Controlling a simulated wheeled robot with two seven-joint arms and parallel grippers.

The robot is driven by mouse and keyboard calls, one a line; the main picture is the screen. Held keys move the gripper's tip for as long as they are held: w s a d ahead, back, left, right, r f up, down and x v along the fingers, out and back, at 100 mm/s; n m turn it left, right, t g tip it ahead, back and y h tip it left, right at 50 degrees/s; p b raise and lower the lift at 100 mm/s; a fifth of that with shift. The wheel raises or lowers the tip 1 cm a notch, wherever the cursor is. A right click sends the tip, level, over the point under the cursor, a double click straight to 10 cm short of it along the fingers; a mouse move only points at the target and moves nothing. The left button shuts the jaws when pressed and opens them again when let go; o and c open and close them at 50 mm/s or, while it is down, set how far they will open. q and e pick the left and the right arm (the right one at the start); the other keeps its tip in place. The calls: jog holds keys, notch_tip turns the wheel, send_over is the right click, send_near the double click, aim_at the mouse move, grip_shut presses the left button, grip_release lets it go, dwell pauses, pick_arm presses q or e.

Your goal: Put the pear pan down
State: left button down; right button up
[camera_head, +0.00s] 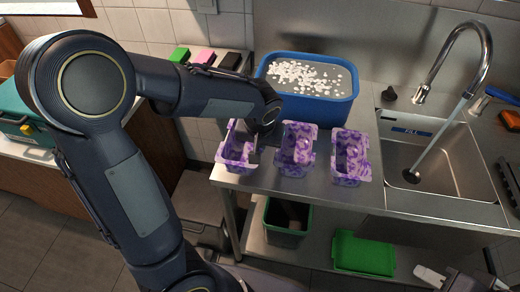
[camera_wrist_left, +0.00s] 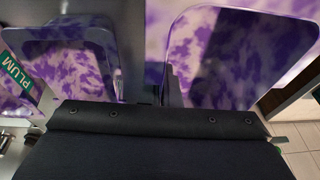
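Three purple-and-white mottled pans stand in a row at the counter's front: a left pan (camera_head: 232,158), a middle pan (camera_head: 294,157) and a right pan (camera_head: 351,165). No pear label is readable in either view. My left gripper (camera_head: 256,150) is down at the right side of the left pan, beside the middle pan. In the left wrist view a large pan (camera_wrist_left: 238,12) is close at the right, with a dark finger by its wall. Its grip is unclear. My right gripper (camera_head: 436,277) is low at the right, away from the pans, partly cut off.
A blue tub (camera_head: 345,113) with white bits stands behind the pans. The sink (camera_head: 440,155) with running tap is at the right. A green PLUM label (camera_wrist_left: 15,76) shows in the wrist view.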

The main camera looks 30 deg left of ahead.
pick_arm(q)
jog(key=shift+w+a+f, duration=0.3)
jog(key=shift+w+f, duration=0.25)
jog(key=shift+f, duration=0.1)
jog(key=x, duration=0.3)
jog(key=shift+s+f, duration=0.1)
jog(key=shift+f, duration=0.3)
jog(key=shift+d, duration=0.1)
jog(key=c, duration=2.1)
grip_release()
jog(key=shift+f, duration=0.2)
jog(key=o, duration=0.4)
jog(key=shift+r, duration=0.1)
